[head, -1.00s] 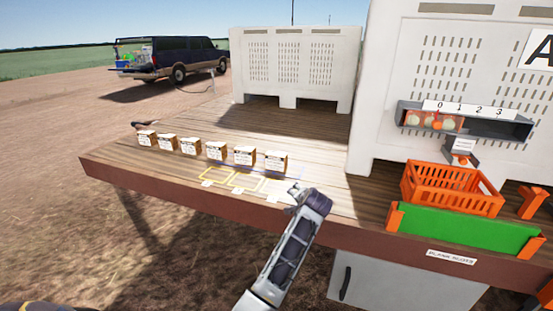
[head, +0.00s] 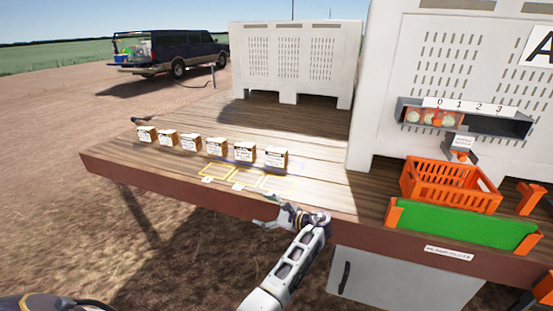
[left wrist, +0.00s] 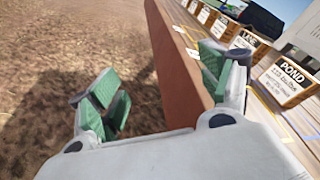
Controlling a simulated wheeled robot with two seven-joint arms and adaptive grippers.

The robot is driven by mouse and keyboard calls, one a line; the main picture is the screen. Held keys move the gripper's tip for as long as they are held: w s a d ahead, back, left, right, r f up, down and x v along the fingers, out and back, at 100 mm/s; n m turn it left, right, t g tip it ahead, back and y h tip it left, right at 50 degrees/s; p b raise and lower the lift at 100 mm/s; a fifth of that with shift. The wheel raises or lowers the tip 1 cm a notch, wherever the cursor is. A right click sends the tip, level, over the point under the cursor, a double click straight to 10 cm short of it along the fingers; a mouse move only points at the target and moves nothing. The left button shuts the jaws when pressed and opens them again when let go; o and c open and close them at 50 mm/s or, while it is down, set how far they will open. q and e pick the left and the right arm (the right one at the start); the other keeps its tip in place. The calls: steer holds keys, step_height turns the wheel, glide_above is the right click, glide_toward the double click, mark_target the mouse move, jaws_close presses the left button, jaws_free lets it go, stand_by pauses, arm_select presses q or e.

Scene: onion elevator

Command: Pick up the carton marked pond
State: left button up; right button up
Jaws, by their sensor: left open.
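The carton marked POND (left wrist: 288,80) stands upright at the near right of the left wrist view, its label facing the camera. It appears to be the rightmost of the row of small brown-and-white cartons in the head view (head: 276,158), where its print is too small to read. My left gripper (head: 265,211) is open and empty at the deck's front edge, in front of the cartons and apart from them. Its green-padded fingers (left wrist: 158,92) show spread in the left wrist view, with the brown deck edge between them. My right gripper is not in view.
A LAKE carton (left wrist: 245,48) stands beside POND, with several more beyond. Yellow outlined squares (head: 243,180) lie on the wooden deck (head: 180,106). An orange crate (head: 452,184), a green-fronted tray (head: 464,228) and white bins (head: 296,62) stand right and behind.

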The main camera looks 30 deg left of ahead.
arm_select(q)
steer(key=s+r+m+g, duration=0.1)
steer(key=s+r+m+g+y, duration=0.1)
steer(key=s, duration=0.1)
steer(key=s+r+m+g+y, duration=0.1)
steer(key=m, duration=0.1)
steer(key=shift+s+a, duration=0.15)
steer(key=shift+s, duration=0.05)
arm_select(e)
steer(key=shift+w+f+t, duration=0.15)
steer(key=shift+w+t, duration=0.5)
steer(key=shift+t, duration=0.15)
arm_select(q)
steer(key=shift+m, duration=0.3)
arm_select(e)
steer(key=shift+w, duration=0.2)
